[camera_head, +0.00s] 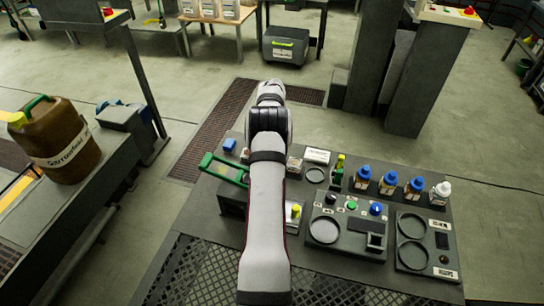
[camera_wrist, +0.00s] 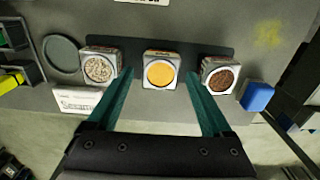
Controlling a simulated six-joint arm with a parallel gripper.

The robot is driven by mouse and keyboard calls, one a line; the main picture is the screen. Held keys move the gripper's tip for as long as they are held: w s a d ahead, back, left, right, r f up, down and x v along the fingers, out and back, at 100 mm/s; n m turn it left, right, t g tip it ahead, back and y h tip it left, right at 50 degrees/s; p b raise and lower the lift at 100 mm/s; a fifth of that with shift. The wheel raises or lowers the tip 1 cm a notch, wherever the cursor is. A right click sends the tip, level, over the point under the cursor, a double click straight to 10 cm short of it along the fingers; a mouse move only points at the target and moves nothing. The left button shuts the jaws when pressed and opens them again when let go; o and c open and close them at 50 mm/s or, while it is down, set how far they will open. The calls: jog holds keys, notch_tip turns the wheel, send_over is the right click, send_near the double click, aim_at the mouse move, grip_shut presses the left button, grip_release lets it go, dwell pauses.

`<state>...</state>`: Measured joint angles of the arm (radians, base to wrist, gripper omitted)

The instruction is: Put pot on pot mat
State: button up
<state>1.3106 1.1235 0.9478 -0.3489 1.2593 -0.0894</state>
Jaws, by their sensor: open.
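I cannot single out a pot with certainty. In the wrist view, three small square-sided containers with round open tops stand in a row: one with pale seeds (camera_wrist: 99,68), one with yellow contents (camera_wrist: 160,73) and one with brown contents (camera_wrist: 221,78). A flat round dark disc (camera_wrist: 62,55), possibly the pot mat, lies left of them; it also shows in the head view (camera_head: 315,175), where it looks empty. My gripper (camera_wrist: 160,76) is open, its teal fingers appearing either side of the yellow container. Contact is not visible. In the head view my arm hides the gripper.
Several blue-capped bottles (camera_head: 388,182) and a white bottle (camera_head: 440,192) line the bench's right side. Panels with round recesses (camera_head: 324,230) sit nearer. A green-handled device (camera_head: 225,169) stands left of my arm. A blue block (camera_wrist: 257,96) lies beside the containers.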

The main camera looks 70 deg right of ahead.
notch_tip(320, 180, up, 11)
jog(key=w+a+r+n, duration=0.1)
jog(key=w+a+r, duration=0.1)
jog(key=w+a, duration=0.2)
jog(key=w+a+r+n, duration=0.1)
jog(key=w+a+r, duration=0.2)
jog(key=w+a, duration=0.2)
jog(key=w+a+r+n, duration=0.1)
jog(key=w+a+r, duration=0.2)
jog(key=a, duration=0.3)
jog(key=shift+w+a+r+n, duration=0.1)
jog(key=shift+w+a+n, duration=0.25)
jog(key=shift+w, duration=0.4)
jog(key=a+r+n+y, duration=0.1)
jog(key=a+r+n, duration=0.1)
jog(key=a, duration=1)
jog(key=a+r+n, duration=0.2)
jog(key=a, duration=0.9)
jog(key=s+a+f+n, duration=0.4)
jog(key=s+a, duration=1)
jog(key=a, duration=0.3)
jog(key=shift+s+a+f+n+y, duration=0.15)
jog(key=shift+s+f+n+y, duration=0.05)
jog(key=shift+s+n+y, duration=0.2)
